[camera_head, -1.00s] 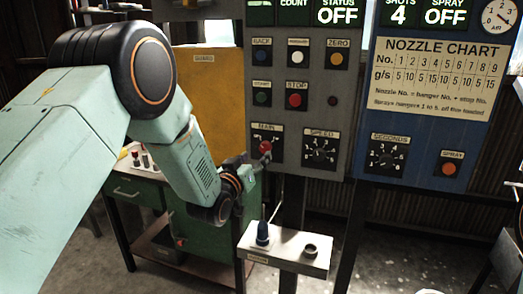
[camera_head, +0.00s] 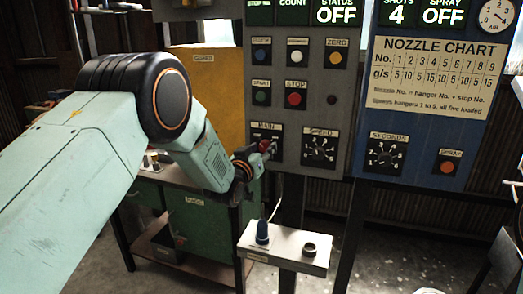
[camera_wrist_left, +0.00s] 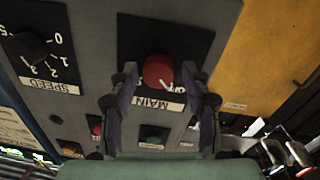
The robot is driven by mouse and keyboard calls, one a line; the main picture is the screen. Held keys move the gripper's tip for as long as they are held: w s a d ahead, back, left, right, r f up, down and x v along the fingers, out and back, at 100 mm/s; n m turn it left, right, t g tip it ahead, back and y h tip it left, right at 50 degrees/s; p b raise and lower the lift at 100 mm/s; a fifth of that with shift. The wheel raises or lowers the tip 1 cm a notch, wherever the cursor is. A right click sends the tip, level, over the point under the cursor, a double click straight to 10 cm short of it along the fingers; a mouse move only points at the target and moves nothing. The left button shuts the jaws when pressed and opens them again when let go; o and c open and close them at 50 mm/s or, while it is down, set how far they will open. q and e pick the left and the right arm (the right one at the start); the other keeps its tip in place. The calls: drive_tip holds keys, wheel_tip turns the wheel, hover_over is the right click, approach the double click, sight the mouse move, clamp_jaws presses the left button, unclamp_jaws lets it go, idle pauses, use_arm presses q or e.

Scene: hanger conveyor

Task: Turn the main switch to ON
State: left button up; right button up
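The main switch is a red knob (camera_wrist_left: 158,70) on a black plate labelled MAIN (camera_wrist_left: 203,40), upside down in the left wrist view. Its pointer setting is too small and blurred to read for sure. My left gripper (camera_wrist_left: 160,88) is open, with one finger on each side of the knob and a visible gap to each. The STATUS display (camera_head: 336,15) reads OFF. My right gripper is not in view.
The grey panel (camera_head: 331,100) has several buttons and a SPEED dial (camera_head: 319,148) right of the main switch. A blue panel (camera_head: 430,130) stands farther right. Below is a small shelf (camera_head: 284,250) with a blue knob. A yellow cabinet (camera_head: 215,90) is behind my left arm.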

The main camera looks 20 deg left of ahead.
use_arm(q)
drive_tip(key=shift+s+r, duration=0.1)
drive_tip(key=c, duration=0.9)
drive_tip(key=shift+m, duration=0.3)
drive_tip(key=m, duration=0.3)
drive_tip(key=shift+r+m, duration=0.1)
drive_tip(key=shift+m, duration=0.2)
drive_tip(key=m, duration=0.4)
drive_tip(key=shift+d+b, duration=0.1)
drive_tip(key=shift+b, duration=0.25)
drive_tip(key=m, duration=0.4)
drive_tip(key=shift+d+m+y, duration=0.1)
drive_tip(key=shift+m+y, duration=0.2)
drive_tip(key=shift+m+g+b, duration=0.3)
drive_tip(key=shift+m+b, duration=0.15)
drive_tip(key=shift+m, duration=1.75)
